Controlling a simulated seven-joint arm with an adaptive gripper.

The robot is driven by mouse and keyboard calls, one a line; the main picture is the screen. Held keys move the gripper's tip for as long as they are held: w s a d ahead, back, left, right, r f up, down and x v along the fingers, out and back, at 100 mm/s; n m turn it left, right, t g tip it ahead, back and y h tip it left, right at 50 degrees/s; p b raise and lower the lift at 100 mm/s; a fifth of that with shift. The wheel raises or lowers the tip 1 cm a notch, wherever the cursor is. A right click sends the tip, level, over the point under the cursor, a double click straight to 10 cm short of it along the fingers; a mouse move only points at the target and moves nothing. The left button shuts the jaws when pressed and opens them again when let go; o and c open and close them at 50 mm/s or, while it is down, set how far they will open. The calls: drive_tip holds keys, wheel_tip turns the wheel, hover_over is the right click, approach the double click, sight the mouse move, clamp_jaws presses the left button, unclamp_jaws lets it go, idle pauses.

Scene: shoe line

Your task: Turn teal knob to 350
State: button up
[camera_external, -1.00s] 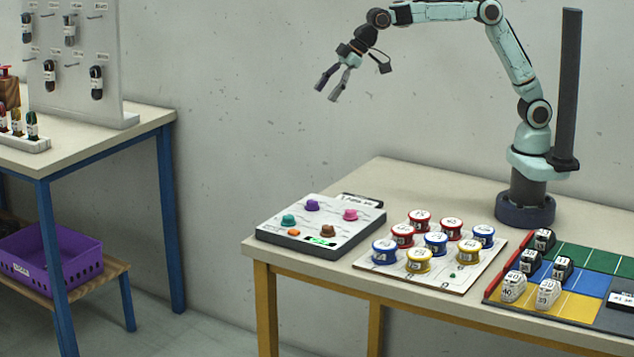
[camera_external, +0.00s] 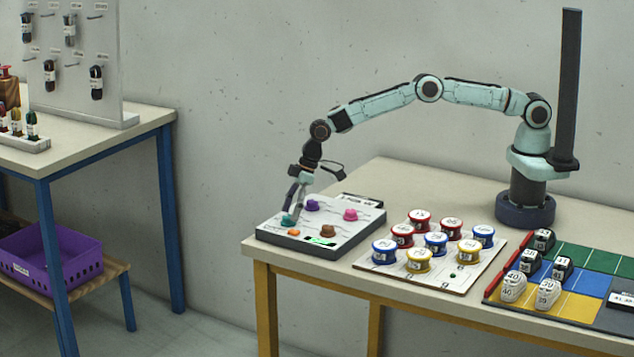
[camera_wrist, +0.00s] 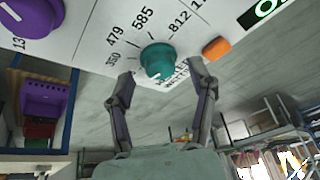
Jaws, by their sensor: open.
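The teal knob (camera_external: 288,220) sits on the front left part of the control panel (camera_external: 330,240). In the wrist view the teal knob (camera_wrist: 157,62) has a printed dial reading 350, 479, 585, 812 and more around it. The 350 mark is at the left end of the visible numbers. My gripper (camera_external: 294,216) is down at the panel by the knob. In the wrist view my gripper (camera_wrist: 160,80) is open, with one finger on each side of the knob. I cannot tell whether the fingers touch it. The knob's pointer is not clear.
The panel also has a purple knob (camera_external: 312,205), a pink knob (camera_external: 350,215), a brown knob (camera_external: 328,231), an orange button (camera_external: 293,233) and a lit green display (camera_external: 320,241). A board with several spools (camera_external: 436,244) stands to the right.

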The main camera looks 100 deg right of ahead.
drive_tip(key=shift+f, duration=0.15)
clamp_jaws()
drive_tip(key=shift+a+m, duration=0.1)
drive_tip(key=shift+m, duration=0.2)
drive_tip(key=m+h, duration=0.1)
drive_tip(key=m, duration=0.2)
drive_tip(key=shift+a+h, duration=0.1)
drive_tip(key=shift+h, duration=0.2)
drive_tip(key=shift+w+a+m+h, duration=0.1)
drive_tip(key=shift+m+h, duration=0.6)
drive_tip(key=shift+m, duration=1.3)
